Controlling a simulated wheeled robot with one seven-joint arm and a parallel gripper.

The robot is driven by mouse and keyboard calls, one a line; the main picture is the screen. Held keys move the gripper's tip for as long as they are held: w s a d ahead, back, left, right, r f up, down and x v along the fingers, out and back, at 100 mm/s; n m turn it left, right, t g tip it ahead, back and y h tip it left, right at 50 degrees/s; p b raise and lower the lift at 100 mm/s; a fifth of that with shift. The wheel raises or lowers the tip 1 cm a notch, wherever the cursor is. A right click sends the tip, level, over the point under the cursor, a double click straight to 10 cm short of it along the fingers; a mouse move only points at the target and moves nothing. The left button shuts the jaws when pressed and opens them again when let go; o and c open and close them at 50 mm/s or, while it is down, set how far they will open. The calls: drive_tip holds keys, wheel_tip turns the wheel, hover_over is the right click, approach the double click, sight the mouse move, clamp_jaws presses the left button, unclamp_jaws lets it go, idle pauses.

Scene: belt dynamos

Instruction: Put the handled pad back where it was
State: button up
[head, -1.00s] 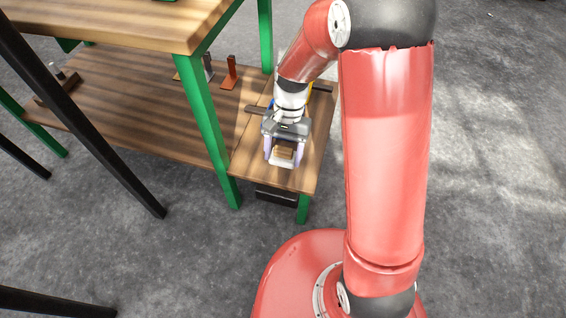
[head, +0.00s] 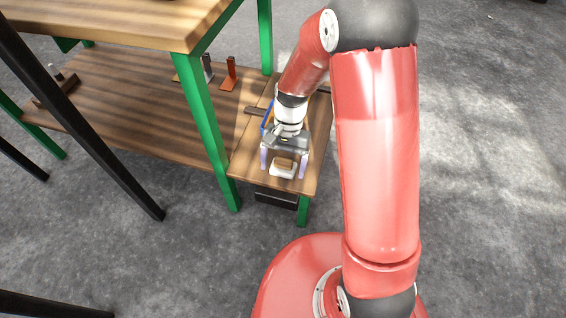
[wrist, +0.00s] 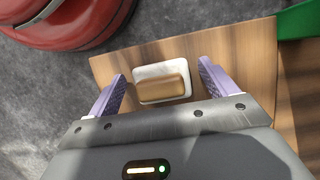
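The handled pad has a white base and a brown block-like handle on top. In the wrist view the pad (wrist: 162,83) sits between the two purple fingers of my gripper (wrist: 160,85), with a gap on each side. In the head view the pad (head: 283,169) rests on the wooden shelf near its front end, and my gripper (head: 283,166) is above and around it, open. The fingers do not appear to touch the pad.
The wooden shelf (head: 245,165) has a green leg (head: 208,135) to the left of my gripper. A blue-edged item (head: 268,117) is partly hidden behind my wrist. An orange-red bracket (head: 229,75) stands farther back. A black box (head: 276,198) hangs under the shelf's front end.

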drive_tip(key=p+v, duration=0.3)
drive_tip(key=v, duration=0.9)
drive_tip(key=s+d+r+n+t, duration=0.1)
drive_tip(key=s+d+r+t, duration=0.15)
drive_tip(key=r, duration=0.35)
drive_tip(key=s+d+r+n+t, duration=0.1)
drive_tip(key=s+d+r+t, duration=0.15)
drive_tip(key=r, duration=0.35)
drive_tip(key=s+d+r+n+t, duration=0.1)
drive_tip(key=s+d+r+t, duration=0.1)
drive_tip(key=s, duration=0.4)
drive_tip(key=s+d+r+n+t+h, duration=0.1)
drive_tip(key=s+d+r+t, duration=0.2)
drive_tip(key=s, duration=0.4)
drive_tip(key=shift+d+r+h, duration=0.2)
drive_tip(key=shift+r+h, duration=0.05)
drive_tip(key=shift+h, duration=0.05)
wheel_tip(320, 180, up, 9)
drive_tip(key=p, duration=0.8)
drive_tip(key=shift+p, duration=0.35)
drive_tip(key=shift+f, duration=0.1)
